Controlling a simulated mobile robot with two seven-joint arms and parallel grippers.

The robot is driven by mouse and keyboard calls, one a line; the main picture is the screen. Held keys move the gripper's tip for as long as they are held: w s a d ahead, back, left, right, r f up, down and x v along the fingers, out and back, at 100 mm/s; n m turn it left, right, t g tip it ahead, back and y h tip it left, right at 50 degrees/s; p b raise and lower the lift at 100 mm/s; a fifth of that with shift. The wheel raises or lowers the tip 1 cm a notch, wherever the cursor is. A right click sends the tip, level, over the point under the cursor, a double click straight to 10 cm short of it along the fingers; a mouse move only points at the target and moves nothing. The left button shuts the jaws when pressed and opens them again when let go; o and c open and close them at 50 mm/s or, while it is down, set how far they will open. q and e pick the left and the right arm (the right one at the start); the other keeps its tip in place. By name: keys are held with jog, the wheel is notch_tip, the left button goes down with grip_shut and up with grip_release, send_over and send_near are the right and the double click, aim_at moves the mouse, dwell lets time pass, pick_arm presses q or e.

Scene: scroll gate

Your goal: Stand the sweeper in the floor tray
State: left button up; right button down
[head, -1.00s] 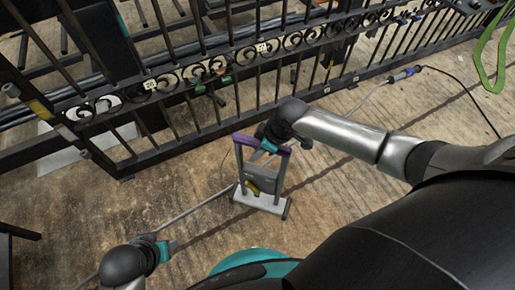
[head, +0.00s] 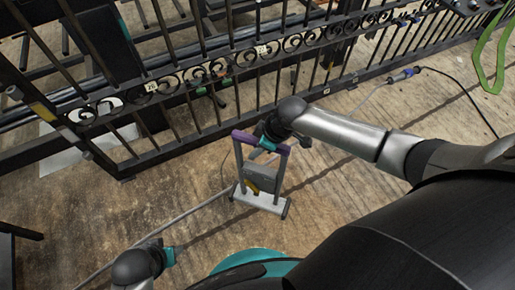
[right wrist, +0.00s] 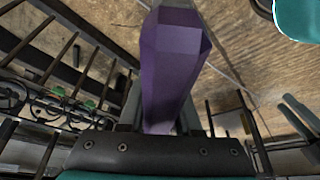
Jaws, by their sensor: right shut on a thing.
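The sweeper (head: 261,178) has a purple top bar, two grey uprights, a dark panel with a yellow mark, and a pale base with small wheels. It is near upright at the middle of the head view; I cannot tell whether its base touches the floor. My right gripper (head: 267,146) is shut on its purple bar, which fills the middle of the right wrist view (right wrist: 172,70). My left gripper (head: 169,256), teal-tipped, is low at the left, apart from the sweeper; its jaw opening is unclear. A pale flat panel (head: 62,158) by the fence may be the floor tray.
A black scroll gate and fence (head: 190,80) run across the back. A grey cable (head: 205,207) crosses the floor toward the sweeper. A black cable with a blue connector (head: 405,75) and a green loop (head: 487,65) lie right. Wooden floor left of the sweeper is largely clear.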

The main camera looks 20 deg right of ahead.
jog(key=w+a+r+m+t+h, duration=0.1)
jog(key=w+r+m, duration=0.1)
jog(key=r, duration=0.7)
jog(key=w+a+r+m+t, duration=0.1)
jog(key=w+r+m, duration=0.15)
jog(key=r, duration=0.55)
notch_tip(320, 180, up, 14)
jog(key=s+d+m+h, duration=0.2)
jog(key=m, duration=0.3)
jog(key=shift+s+d+r, duration=0.15)
jog(key=shift+s+d, duration=0.1)
jog(key=shift+s, duration=0.15)
jog(key=shift+s+d, duration=0.1)
